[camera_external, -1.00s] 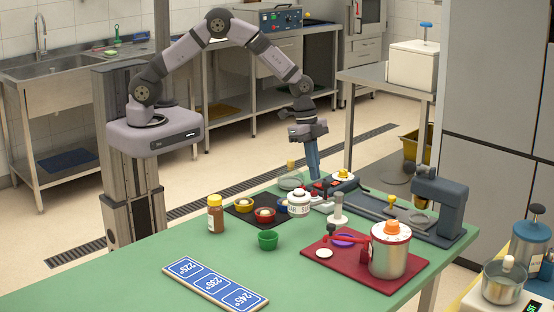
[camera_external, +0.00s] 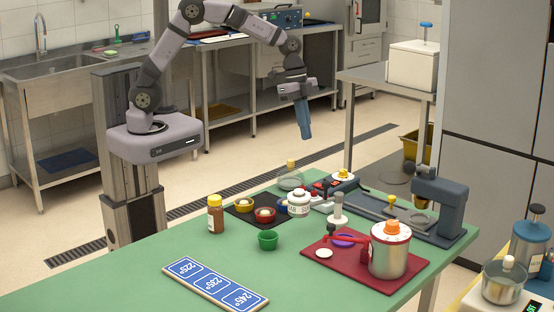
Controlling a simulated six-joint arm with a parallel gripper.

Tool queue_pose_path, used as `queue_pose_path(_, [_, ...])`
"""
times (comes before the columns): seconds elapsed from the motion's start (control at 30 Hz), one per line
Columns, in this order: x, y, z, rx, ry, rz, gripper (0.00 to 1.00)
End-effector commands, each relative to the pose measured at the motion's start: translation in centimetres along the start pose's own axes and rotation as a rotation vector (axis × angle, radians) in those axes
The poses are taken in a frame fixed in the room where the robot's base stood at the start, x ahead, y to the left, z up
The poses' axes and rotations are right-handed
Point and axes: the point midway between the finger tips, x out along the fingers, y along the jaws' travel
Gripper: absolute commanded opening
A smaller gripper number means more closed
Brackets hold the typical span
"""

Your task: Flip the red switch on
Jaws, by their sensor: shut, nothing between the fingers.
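A small dark device (camera_external: 345,184) with a yellow-topped white knob sits at the far edge of the green table. A small red part (camera_external: 319,185) on its left side looks like the red switch; its position is too small to read. My gripper (camera_external: 306,136) points down with its blue fingers shut and empty. It hangs well above and a little left of the device, apart from it.
A glass-lidded dish (camera_external: 291,180) stands left of the device. A white jar (camera_external: 299,203), a black mat with small bowls (camera_external: 244,206), a brown bottle (camera_external: 215,214) and a grey press (camera_external: 440,205) are nearby. The table's (camera_external: 150,265) front left is mostly clear.

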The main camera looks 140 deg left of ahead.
Motion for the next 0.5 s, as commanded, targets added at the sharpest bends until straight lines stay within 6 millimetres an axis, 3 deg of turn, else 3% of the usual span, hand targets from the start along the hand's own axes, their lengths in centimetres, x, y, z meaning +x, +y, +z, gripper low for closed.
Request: queue_pose_path(0.5, [0.59, -0.19, -0.23, -0.005, 0.034, -0.001, 0.00])
